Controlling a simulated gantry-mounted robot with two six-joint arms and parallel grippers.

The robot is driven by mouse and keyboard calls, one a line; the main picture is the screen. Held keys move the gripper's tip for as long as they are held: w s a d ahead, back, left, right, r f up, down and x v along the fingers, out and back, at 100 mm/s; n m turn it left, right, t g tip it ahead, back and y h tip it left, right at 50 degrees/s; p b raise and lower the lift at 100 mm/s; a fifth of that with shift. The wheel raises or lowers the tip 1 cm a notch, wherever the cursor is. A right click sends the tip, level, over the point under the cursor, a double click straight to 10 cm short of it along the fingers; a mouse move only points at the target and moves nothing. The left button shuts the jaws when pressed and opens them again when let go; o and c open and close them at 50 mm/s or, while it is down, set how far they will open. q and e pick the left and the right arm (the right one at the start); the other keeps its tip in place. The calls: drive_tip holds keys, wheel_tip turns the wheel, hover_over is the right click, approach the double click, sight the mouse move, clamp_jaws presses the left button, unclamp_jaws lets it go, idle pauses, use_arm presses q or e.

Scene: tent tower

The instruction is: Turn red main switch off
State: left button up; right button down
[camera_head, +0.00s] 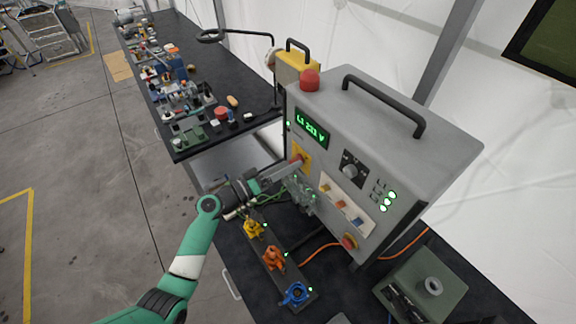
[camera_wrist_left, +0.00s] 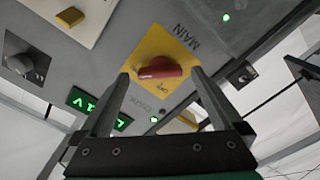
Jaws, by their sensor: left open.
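The red main switch (camera_head: 296,160) is a rotary handle on a yellow plate (camera_head: 304,152) on the front of a grey power box. In the left wrist view the red handle (camera_wrist_left: 160,70) lies crosswise on its yellow plate (camera_wrist_left: 172,45), beside the printed word MAIN. My left gripper (camera_head: 287,171) is open just in front of the switch. In the left wrist view its fingertips (camera_wrist_left: 161,76) stand on either side of the handle, near its two ends; I cannot tell whether they touch it. My right gripper is in neither view.
The grey box (camera_head: 372,110) has a lit green display (camera_head: 312,131), lit green lamps (camera_head: 388,201), a black knob (camera_head: 350,170) and a red mushroom button (camera_head: 349,243). Coloured plugs (camera_head: 273,258) stand below. A cluttered dark table (camera_head: 250,70) stretches behind.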

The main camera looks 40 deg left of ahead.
use_arm(q)
drive_tip(key=shift+w+d, duration=0.1)
drive_tip(key=shift+w, duration=0.35)
drive_tip(key=c, duration=1.3)
